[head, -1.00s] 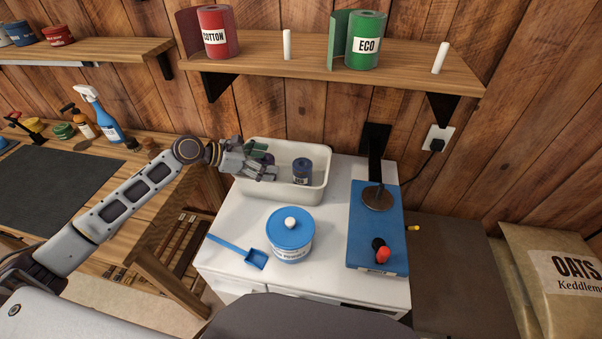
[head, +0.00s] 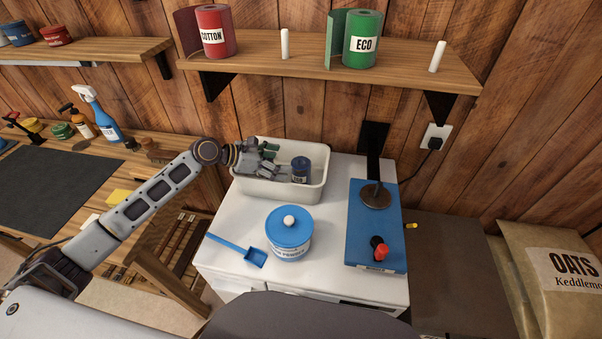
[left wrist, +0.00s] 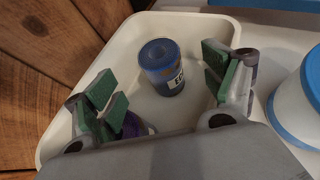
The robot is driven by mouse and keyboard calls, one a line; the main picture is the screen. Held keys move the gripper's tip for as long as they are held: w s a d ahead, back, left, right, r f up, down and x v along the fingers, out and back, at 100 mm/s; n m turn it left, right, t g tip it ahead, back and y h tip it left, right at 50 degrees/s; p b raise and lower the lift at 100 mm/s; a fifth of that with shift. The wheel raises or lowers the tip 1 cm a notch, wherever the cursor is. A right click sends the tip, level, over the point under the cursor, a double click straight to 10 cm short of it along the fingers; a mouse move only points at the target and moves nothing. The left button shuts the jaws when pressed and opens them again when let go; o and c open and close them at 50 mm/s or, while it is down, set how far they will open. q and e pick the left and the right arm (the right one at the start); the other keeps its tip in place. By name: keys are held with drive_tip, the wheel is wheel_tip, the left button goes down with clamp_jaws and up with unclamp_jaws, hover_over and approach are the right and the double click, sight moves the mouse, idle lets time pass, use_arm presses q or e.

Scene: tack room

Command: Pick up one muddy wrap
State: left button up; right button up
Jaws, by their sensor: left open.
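A dark blue wrap roll (head: 300,170) with a pale label stands upright in the white tub (head: 320,190) on the white cabinet. It also shows in the left wrist view (left wrist: 163,66), near the tub's middle. A purple item (left wrist: 134,125), perhaps another wrap, lies low in the tub, partly hidden by a finger. My left gripper (head: 266,163) is over the left part of the tub, open, its green-padded fingers (left wrist: 166,83) apart. The blue roll appears beyond and between the fingers, not gripped. I cannot tell whether either item is muddy. My right gripper is not in view.
A blue device (head: 376,235) with a lever is to the right. The shelf (head: 310,65) above holds red and green rolls.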

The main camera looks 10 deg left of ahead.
use_arm(q)
drive_tip(key=x, duration=0.5)
drive_tip(key=shift+w+d, duration=0.2)
drive_tip(key=shift+x, duration=1.65)
drive_tip(key=shift+w, duration=0.1)
drive_tip(key=shift+c, duration=0.4)
drive_tip(key=c, duration=1)
drive_tip(key=shift+c, duration=0.4)
drive_tip(key=shift+r, duration=0.25)
wheel_tip(320, 180, up, 9)
hover_over(305, 162)
drive_tip(key=a, duration=0.1)
drive_tip(key=shift+s+a+r+p, duration=0.15)
drive_tip(key=shift+s+r+p, duration=0.1)
drive_tip(key=shift+p, duration=0.1)
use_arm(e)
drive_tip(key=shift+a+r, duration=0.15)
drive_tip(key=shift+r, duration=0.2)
